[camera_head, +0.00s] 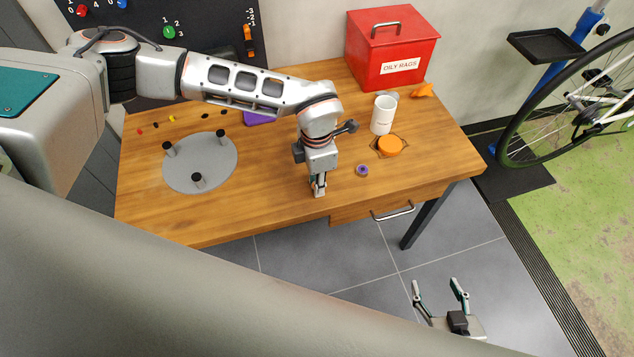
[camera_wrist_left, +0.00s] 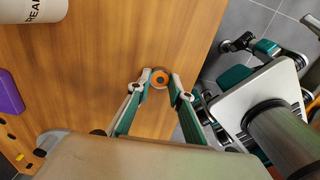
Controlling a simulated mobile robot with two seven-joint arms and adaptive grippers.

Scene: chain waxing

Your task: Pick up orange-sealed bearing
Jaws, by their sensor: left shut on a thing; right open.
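The orange-sealed bearing (camera_wrist_left: 159,78) is a small ring with an orange face and dark centre, low over or on the wooden table. My left gripper (camera_wrist_left: 160,82) is shut on it, one fingertip on each side. In the head view my left gripper (camera_head: 319,190) points down near the table's front edge and hides the bearing. A purple-sealed bearing (camera_head: 361,170) lies on the table to its right. My right gripper (camera_head: 438,290) is open and empty over the floor in front of the table; it also shows in the left wrist view (camera_wrist_left: 250,45).
A grey round plate with dark posts (camera_head: 200,170) stands at the left of the wooden table (camera_head: 270,215). A white cup (camera_head: 383,115), an orange round piece (camera_head: 390,147) and a red oily-rags bin (camera_head: 390,50) stand at the right. A purple object (camera_head: 258,118) lies behind my left arm.

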